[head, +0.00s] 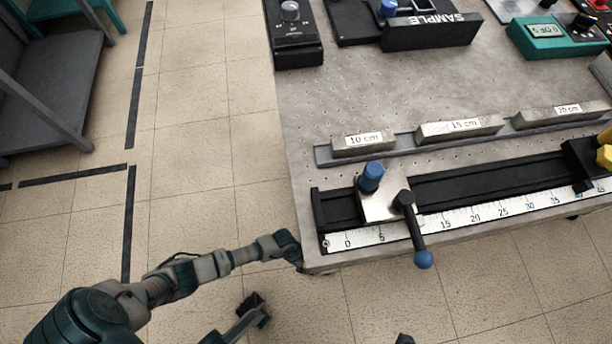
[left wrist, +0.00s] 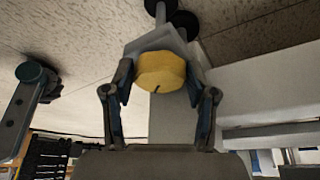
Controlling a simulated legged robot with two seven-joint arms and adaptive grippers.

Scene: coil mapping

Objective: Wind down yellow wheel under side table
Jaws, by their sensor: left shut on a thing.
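The yellow wheel (left wrist: 160,70) sits between the two fingers of my left gripper (left wrist: 160,95) in the left wrist view. The fingers are closed on it from both sides, and a dark mark shows on its face. A grey mount and a pale post are behind the wheel. In the head view my left arm reaches to the near left corner of the side table (head: 290,125). The gripper and the wheel are hidden there below the tabletop.
On the table are a black rail with a ruler (head: 520,202), a slider with a blue-knobbed lever (head: 423,259), and several labelled grey bars (head: 365,142). A black SAMPLE box (head: 430,32) and a teal meter (head: 545,38) stand behind. Open tiled floor lies left.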

